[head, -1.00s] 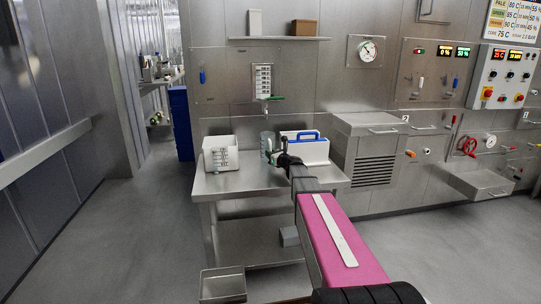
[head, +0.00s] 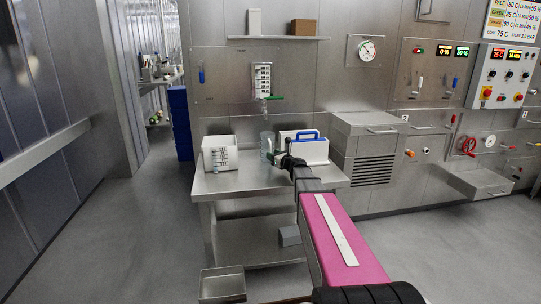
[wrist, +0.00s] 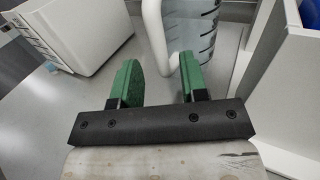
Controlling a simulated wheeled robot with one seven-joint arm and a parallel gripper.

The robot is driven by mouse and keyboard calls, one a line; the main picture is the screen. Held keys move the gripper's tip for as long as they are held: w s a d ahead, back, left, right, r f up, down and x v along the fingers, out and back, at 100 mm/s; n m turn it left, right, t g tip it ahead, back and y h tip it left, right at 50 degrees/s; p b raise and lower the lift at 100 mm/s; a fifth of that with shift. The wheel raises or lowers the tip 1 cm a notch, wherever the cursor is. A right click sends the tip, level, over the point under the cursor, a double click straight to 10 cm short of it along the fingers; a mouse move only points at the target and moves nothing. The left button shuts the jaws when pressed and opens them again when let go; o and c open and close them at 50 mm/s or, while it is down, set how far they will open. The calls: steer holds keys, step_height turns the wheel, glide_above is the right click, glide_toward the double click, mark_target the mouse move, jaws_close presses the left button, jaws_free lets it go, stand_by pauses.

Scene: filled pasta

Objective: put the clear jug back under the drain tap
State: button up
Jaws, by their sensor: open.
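The clear jug (head: 265,142) stands upright on the steel table (head: 238,183), below and near the drain tap (head: 266,98) with its green lever on the wall panel. In the wrist view the jug (wrist: 203,28) shows dark graduation marks and a pale handle (wrist: 153,28) facing my gripper. My gripper (head: 275,157) is at the jug's near side, partly in front of it. In the wrist view its green fingers (wrist: 157,78) are apart, with the handle's lower bend between them, closer to the right finger. I cannot tell whether they touch. The jug's top is cut off there.
A white bin (head: 219,152) with dark markings stands left of the jug. A white box with a blue handle (head: 304,150) stands close on the right, narrowing the room there. A steel cabinet (head: 372,150) is further right. Bare table lies between bin and jug.

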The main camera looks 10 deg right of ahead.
steer(key=v, duration=0.9)
steer(key=shift+s, duration=0.1)
